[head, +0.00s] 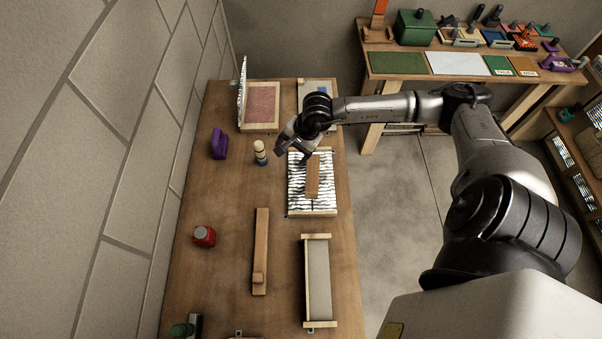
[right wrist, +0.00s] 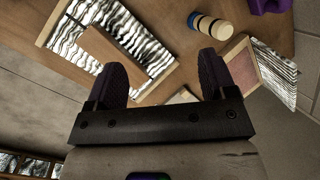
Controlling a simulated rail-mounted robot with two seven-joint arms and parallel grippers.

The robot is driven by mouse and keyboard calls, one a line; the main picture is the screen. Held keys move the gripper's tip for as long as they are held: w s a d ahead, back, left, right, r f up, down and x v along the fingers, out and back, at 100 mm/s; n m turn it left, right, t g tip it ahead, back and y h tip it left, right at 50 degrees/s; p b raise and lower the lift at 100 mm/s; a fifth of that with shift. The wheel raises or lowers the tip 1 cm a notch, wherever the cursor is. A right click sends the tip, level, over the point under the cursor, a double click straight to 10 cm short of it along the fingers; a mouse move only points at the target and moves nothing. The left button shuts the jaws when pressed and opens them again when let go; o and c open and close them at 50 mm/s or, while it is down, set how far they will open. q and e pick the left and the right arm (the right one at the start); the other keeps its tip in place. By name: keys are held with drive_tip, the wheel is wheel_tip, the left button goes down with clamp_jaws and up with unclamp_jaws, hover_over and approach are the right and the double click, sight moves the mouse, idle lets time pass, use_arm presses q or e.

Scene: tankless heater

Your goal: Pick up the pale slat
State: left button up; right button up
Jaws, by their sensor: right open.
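A tan-brown wooden slat (head: 313,178) lies on a black-and-white striped panel (head: 297,186) with pale wooden edging. It is the only short loose slat I make out; it looks tan rather than clearly pale. In the right wrist view the slat (right wrist: 113,40) is at the upper left, on the striped panel (right wrist: 153,69), beyond the left finger. My right gripper (head: 293,148) is over the far end of the panel, a little away from the slat. In the right wrist view my right gripper (right wrist: 162,72) has its fingers wide apart with nothing between them. My left gripper is not in view.
A banded cylinder (head: 260,153), purple object (head: 218,144) and pink panel (head: 262,104) are near the right gripper. A long brown board (head: 261,240), grey tray (head: 318,275) and red object (head: 204,236) lie nearer. A wall (head: 90,150) borders the table's left.

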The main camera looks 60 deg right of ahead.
sight(313, 173)
drive_tip(key=s+d+f+n+g+h, duration=0.2)
drive_tip(key=s+d+n+g+h, duration=0.1)
drive_tip(key=s+d+n+g, duration=0.15)
drive_tip(key=shift+n+t, duration=0.25)
drive_tip(key=shift+t, duration=0.2)
drive_tip(key=shift+s+a+f+p, duration=0.1)
drive_tip(key=shift+a+f+p, duration=0.05)
drive_tip(key=shift+f, duration=2.05)
drive_tip(key=shift+s+a+f+p, duration=0.1)
drive_tip(key=shift+a+f, duration=0.1)
drive_tip(key=shift+f, duration=1.95)
drive_tip(key=shift+s+a+f+p, duration=0.1)
drive_tip(key=shift+a+f+p, duration=0.05)
drive_tip(key=shift+f, duration=2.05)
drive_tip(key=c, duration=1.2)
drive_tip(key=shift+r, duration=0.15)
